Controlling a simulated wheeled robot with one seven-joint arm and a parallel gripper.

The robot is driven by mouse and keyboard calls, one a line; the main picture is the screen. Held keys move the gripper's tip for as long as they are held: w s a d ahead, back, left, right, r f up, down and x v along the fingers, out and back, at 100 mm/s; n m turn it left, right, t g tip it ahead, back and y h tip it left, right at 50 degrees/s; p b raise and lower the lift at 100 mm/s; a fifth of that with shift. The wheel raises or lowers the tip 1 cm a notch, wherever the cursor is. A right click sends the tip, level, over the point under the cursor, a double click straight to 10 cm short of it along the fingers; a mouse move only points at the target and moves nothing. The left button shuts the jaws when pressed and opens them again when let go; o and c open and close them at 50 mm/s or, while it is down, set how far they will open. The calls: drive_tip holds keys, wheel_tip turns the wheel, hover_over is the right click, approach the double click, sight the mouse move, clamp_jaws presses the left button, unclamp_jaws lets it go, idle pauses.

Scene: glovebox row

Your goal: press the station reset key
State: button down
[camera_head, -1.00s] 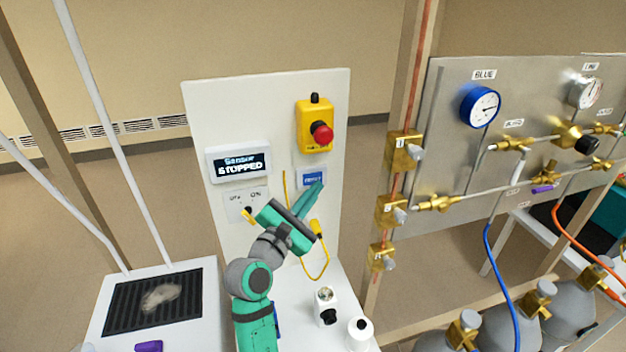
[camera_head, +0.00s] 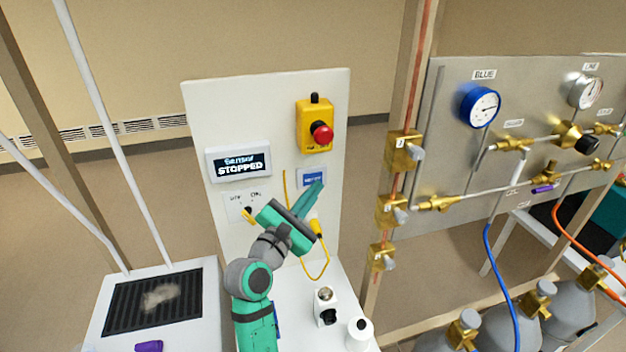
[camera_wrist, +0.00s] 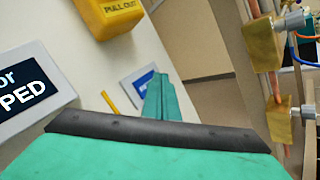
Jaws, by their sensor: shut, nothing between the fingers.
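The blue reset key (camera_head: 312,177) sits on the white panel (camera_head: 230,110), below the yellow box with the red mushroom button (camera_head: 321,133). My gripper (camera_head: 319,184) is shut and empty, with its teal fingertips at the key's lower right part. In the wrist view the shut fingers (camera_wrist: 158,80) partly cover the blue key (camera_wrist: 146,84). I cannot tell whether the tips touch it. The display (camera_head: 240,162) left of the key reads "STOPPED"; part of it also shows in the wrist view (camera_wrist: 25,92).
A switch plate (camera_head: 240,206) and a yellow cable (camera_head: 327,262) are beside and below my gripper. Brass valves (camera_head: 404,150) and a steel gas panel (camera_head: 455,130) stand to the right. Small white devices (camera_head: 325,305) stand on the bench below.

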drive_tip(key=shift+w, duration=0.1)
idle(0.5)
drive_tip(key=shift+w+a, duration=0.15)
drive_tip(key=shift+w, duration=0.15)
drive_tip(key=shift+w+a, duration=0.1)
drive_tip(key=shift+w, duration=0.25)
idle(0.8)
drive_tip(key=shift+s, duration=0.1)
drive_tip(key=shift+s+d, duration=0.2)
drive_tip(key=shift+s, duration=0.45)
drive_tip(key=s, duration=0.1)
drive_tip(key=s+d, duration=0.1)
drive_tip(key=s, duration=0.2)
drive_tip(key=shift+s+d, duration=0.3)
drive_tip(key=shift+s, duration=0.1)
idle(0.9)
